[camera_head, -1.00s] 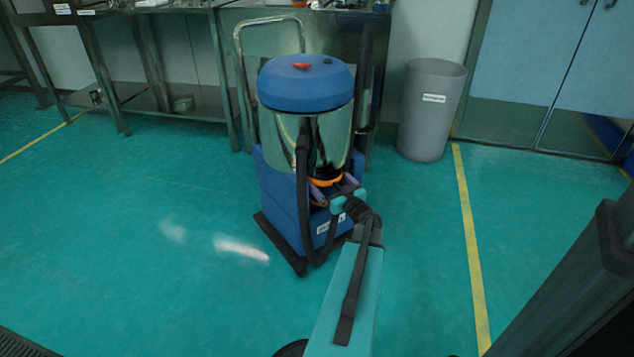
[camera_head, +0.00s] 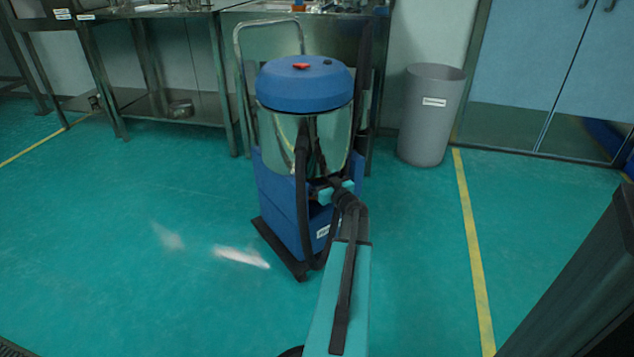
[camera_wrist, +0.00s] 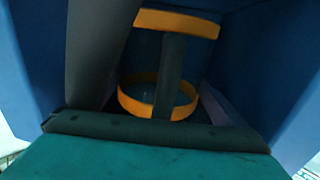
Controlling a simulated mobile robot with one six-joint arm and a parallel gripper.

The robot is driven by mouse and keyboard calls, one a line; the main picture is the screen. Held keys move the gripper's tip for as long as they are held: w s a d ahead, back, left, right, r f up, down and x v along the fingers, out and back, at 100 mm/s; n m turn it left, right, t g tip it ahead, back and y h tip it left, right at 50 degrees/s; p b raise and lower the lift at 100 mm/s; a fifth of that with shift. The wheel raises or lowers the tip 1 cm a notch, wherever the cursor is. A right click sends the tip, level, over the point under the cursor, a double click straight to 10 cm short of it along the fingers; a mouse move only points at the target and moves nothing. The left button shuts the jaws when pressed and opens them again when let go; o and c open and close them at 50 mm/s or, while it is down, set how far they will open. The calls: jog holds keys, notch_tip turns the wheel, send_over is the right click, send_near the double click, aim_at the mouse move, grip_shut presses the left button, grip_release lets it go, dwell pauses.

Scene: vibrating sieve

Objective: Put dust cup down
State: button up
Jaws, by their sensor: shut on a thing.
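The dust cup shows in the wrist view as orange bands (camera_wrist: 180,23), with a dark upright bar in front of them. It sits between the blue walls of the vacuum cleaner (camera_head: 304,90), inside the recess below its metal drum. My gripper (camera_head: 328,187) reaches into the front of that recess and is shut on the dust cup. In the head view the cup is hidden by my gripper and arm. I cannot tell whether the cup rests on the recess floor.
A black hose (camera_head: 303,190) hangs down the front of the vacuum cleaner, left of my gripper. A grey bin (camera_head: 430,120) stands to the right. Metal tables (camera_head: 170,105) stand behind. The green floor at left is clear.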

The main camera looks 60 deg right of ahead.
aim_at(319, 181)
jog(key=shift+f+b, duration=1)
jog(key=shift+f, duration=0.5)
jog(key=o, duration=0.8)
jog(key=shift+f, duration=0.1)
jog(key=shift+o, duration=0.2)
jog(key=shift+s+a+r+p, duration=0.2)
jog(key=shift+s+a+p, duration=0.1)
jog(key=shift+s, duration=0.2)
jog(key=p+v, duration=0.3)
jog(key=v, duration=0.7)
jog(key=shift+s+a+p, duration=0.15)
jog(key=shift+s+p, duration=0.2)
jog(key=shift+s, duration=0.05)
jog(key=shift+f, duration=0.1)
